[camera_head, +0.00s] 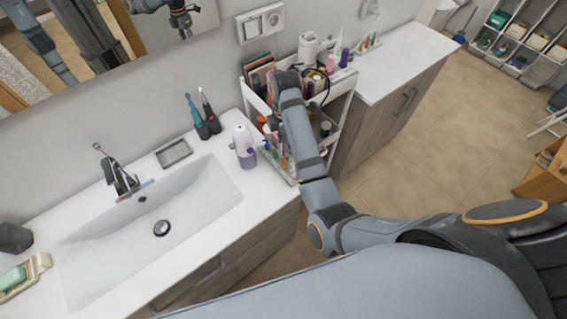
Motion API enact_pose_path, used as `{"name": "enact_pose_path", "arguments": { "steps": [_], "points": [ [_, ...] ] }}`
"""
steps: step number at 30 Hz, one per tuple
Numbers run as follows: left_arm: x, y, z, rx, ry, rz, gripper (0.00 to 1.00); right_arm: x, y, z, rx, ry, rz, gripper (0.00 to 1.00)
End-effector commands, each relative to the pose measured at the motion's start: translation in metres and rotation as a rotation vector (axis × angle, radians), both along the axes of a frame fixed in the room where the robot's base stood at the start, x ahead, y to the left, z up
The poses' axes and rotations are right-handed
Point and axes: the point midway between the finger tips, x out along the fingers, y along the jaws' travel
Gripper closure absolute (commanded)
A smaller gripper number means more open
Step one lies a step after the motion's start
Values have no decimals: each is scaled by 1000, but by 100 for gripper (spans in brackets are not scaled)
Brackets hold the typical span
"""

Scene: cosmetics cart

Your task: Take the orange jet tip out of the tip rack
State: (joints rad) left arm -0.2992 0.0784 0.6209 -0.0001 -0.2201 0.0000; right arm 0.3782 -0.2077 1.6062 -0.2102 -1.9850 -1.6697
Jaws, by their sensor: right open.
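A small white rack with several thin upright tips (369,44) stands on the white counter behind the cart, against the wall; it looks like the tip rack. The tips are too small here to tell for certain which one is orange. My right arm reaches up from the lower right over the cosmetics cart. My right gripper (290,86) is at the cart's top shelf, left of the rack and apart from it. It is open; its fingertips are largely hidden among the cart's items. My left gripper is not in view.
The white cart (340,84) is crowded with bottles and tubes, including a purple bottle (344,58). A soap dispenser (244,147) and two electric toothbrushes (203,115) stand by the sink (205,195). The right counter (405,52) is mostly clear.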

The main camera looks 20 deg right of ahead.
Motion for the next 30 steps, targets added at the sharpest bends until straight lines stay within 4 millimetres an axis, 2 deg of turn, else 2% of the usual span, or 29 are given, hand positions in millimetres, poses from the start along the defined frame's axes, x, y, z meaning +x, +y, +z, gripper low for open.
{"name": "enact_pose_path", "arguments": {
  "steps": [9, 16, 20, 24, 30],
  "points": [
    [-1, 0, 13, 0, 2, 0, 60, -1, -1, -47, -1, 2, -3, 57],
    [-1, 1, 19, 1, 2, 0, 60, -1, 0, -56, 0, 1, -5, 57],
    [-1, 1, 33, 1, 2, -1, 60, -1, 4, -77, 0, 4, -4, 57],
    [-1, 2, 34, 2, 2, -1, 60, 0, 3, -99, -1, 1, -5, 57],
    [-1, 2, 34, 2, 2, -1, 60, 0, 3, -105, -1, -1, -6, 57]
  ]
}}
